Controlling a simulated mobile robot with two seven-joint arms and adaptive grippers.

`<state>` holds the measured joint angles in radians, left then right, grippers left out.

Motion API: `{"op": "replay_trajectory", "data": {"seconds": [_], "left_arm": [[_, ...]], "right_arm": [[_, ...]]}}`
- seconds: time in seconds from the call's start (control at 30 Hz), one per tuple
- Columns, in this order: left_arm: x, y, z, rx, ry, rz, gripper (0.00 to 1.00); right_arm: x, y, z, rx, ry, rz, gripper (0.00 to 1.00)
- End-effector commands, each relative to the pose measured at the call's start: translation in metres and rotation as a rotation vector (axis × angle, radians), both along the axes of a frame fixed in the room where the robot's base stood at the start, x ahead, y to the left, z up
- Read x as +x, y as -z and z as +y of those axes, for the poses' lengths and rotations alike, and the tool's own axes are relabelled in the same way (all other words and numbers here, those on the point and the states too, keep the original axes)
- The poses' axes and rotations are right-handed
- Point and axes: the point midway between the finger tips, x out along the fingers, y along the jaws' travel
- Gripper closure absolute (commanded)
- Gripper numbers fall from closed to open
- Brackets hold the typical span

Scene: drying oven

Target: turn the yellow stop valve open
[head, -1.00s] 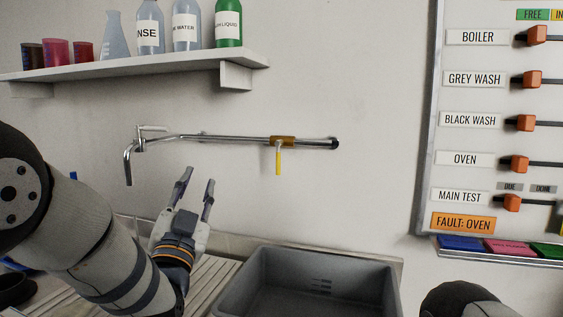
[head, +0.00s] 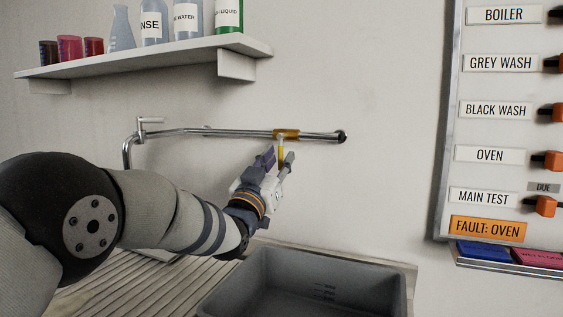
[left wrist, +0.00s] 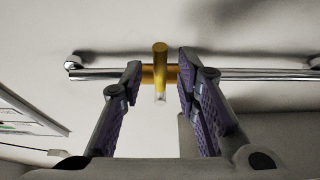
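The yellow stop valve (head: 286,134) sits on the chrome wall pipe, and its yellow lever (head: 281,153) hangs down from it. My left gripper (head: 279,158) is at the lever in the head view, with its fingers pointing up toward the valve. In the left wrist view the lever (left wrist: 160,62) shows between the two open fingers (left wrist: 158,80), with a gap on each side. The valve body (left wrist: 149,73) lies behind it on the pipe. My right gripper is not in view.
The chrome pipe (head: 230,132) runs along the wall to a spout on the left. A grey sink (head: 255,262) lies below, beside a ribbed drainboard (head: 130,288). A shelf (head: 150,63) with bottles is above. A whiteboard with labels (head: 490,156) hangs at right.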

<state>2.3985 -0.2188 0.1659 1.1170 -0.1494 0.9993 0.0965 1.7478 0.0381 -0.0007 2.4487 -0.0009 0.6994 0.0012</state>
Motion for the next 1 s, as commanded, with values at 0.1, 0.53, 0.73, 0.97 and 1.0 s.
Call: {"op": "replay_trajectory", "data": {"seconds": [0.1,0.53,0.73,0.97,1.0], "left_arm": [[0.012,-0.001,-0.005,0.0,0.0,0.003,0.71],[0.015,-0.008,-0.007,0.0,0.0,-0.001,0.91],[0.015,-0.008,-0.007,0.001,-0.001,-0.002,1.0],[0.015,-0.008,-0.007,-0.017,0.0,0.006,1.0],[0.015,-0.009,-0.008,-0.028,-0.001,0.01,1.0]], "right_arm": [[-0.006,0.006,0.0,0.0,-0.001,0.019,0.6],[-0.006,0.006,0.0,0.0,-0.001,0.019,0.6],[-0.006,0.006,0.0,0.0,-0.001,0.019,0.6],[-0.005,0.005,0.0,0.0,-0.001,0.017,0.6],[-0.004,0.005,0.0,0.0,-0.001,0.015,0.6]]}}
